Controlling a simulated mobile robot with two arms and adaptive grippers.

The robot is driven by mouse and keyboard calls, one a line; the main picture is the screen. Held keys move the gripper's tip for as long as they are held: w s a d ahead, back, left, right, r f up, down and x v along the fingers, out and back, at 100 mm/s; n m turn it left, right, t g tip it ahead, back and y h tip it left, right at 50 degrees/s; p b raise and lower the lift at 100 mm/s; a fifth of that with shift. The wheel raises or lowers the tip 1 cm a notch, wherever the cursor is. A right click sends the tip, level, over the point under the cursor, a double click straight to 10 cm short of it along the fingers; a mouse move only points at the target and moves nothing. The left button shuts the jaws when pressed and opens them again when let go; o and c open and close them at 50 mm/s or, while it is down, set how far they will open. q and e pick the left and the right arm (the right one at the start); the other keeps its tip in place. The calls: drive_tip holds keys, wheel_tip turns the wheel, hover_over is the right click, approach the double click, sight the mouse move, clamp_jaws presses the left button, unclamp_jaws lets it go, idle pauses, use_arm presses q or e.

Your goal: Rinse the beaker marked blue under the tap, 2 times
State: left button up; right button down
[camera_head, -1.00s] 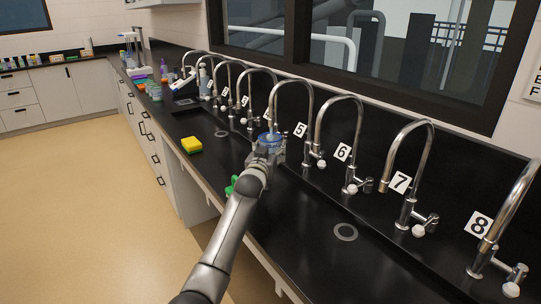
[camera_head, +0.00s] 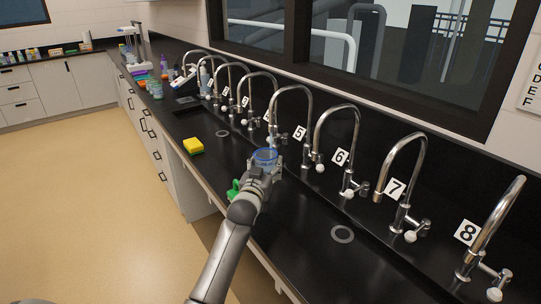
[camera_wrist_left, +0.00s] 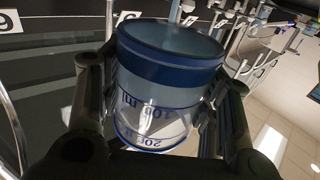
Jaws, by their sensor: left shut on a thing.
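The blue-marked beaker (camera_head: 265,155) is clear with a blue band near its rim and blue printed marks. In the left wrist view the beaker (camera_wrist_left: 165,85) sits between both fingers. My left gripper (camera_head: 264,168) is shut on it and holds it above the black counter, in front of the row of taps. The tap labelled 5 (camera_head: 309,110) stands just behind and right of the beaker. I cannot tell whether water is in the beaker. My right gripper is not in view.
Taps 6 (camera_head: 356,140), 7 (camera_head: 423,160) and 8 (camera_head: 510,215) stand to the right, more taps to the left. A yellow sponge (camera_head: 193,146) and a green item (camera_head: 233,190) are near the front edge. Bottles and containers crowd the far left. A drain (camera_head: 342,234) lies in the clear right counter.

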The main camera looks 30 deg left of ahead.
sight(264, 165)
use_arm(q)
drive_tip(key=s+p, duration=0.1)
drive_tip(key=s+d+r+p, duration=0.1)
drive_tip(key=p, duration=0.1)
drive_tip(key=s+r+p, duration=0.1)
drive_tip(key=s, duration=0.1)
drive_tip(key=shift+s+d+r, duration=0.1)
drive_tip(key=shift+d+r, duration=0.1)
drive_tip(key=shift+d, duration=0.15)
drive_tip(key=shift+s+d+r+p, duration=0.15)
drive_tip(key=shift+s+d+p, duration=0.05)
drive_tip(key=shift+s+p, duration=0.3)
drive_tip(key=shift+s+d+r+p, duration=0.15)
drive_tip(key=shift+s+p, duration=0.2)
drive_tip(key=shift+p, duration=0.1)
drive_tip(key=shift+s+d, duration=0.1)
drive_tip(key=shift+s, duration=0.1)
